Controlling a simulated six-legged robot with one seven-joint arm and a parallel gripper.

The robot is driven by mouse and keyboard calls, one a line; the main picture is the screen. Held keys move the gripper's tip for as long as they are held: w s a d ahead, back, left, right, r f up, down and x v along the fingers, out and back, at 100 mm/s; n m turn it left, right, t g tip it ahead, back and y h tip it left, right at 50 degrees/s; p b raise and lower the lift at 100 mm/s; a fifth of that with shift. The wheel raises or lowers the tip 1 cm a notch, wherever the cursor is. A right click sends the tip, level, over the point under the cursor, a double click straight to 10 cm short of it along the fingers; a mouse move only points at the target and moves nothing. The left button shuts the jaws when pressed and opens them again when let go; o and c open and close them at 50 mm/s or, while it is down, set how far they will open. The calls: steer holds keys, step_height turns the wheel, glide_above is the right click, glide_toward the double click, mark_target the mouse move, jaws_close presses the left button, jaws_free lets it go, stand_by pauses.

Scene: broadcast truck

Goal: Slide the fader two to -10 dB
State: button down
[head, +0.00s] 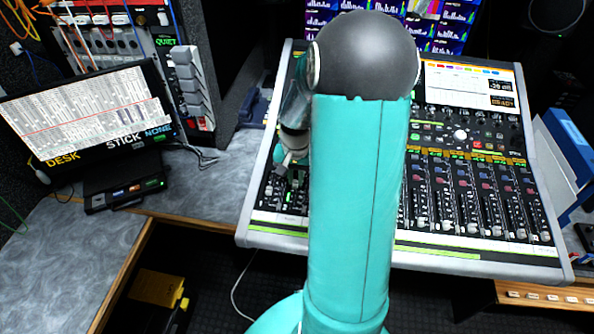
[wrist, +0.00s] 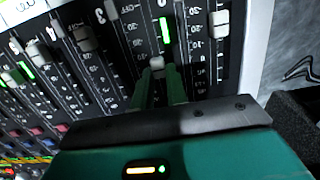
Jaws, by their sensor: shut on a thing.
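The mixing console (head: 262,228) has a row of vertical faders. My gripper (head: 280,176) is low over the faders at its left end, beside my teal arm. In the wrist view my gripper (wrist: 160,82) has its two green fingers shut on a pale fader cap, fader two (wrist: 157,64), second from the console edge at the right of that picture. A lit green meter strip is beside its track. The scale marks next to the cap are too blurred to read surely. In the head view my arm and hand hide this cap.
A neighbouring fader cap (wrist: 220,18) is on the console-edge side, and another cap (wrist: 86,38) is on the other side. A laptop-like screen (head: 90,115) stands on the grey desk to the left. Further faders (head: 470,205) lie right of my arm.

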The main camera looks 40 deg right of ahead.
mark_target(295, 185)
steer(key=shift+s+a+f, duration=0.1)
steer(key=shift+s+a, duration=0.35)
steer(key=shift+a, duration=0.15)
steer(key=c, duration=1.4)
jaws_free()
step_height(295, 185, up, 14)
steer(key=shift+f, duration=0.1)
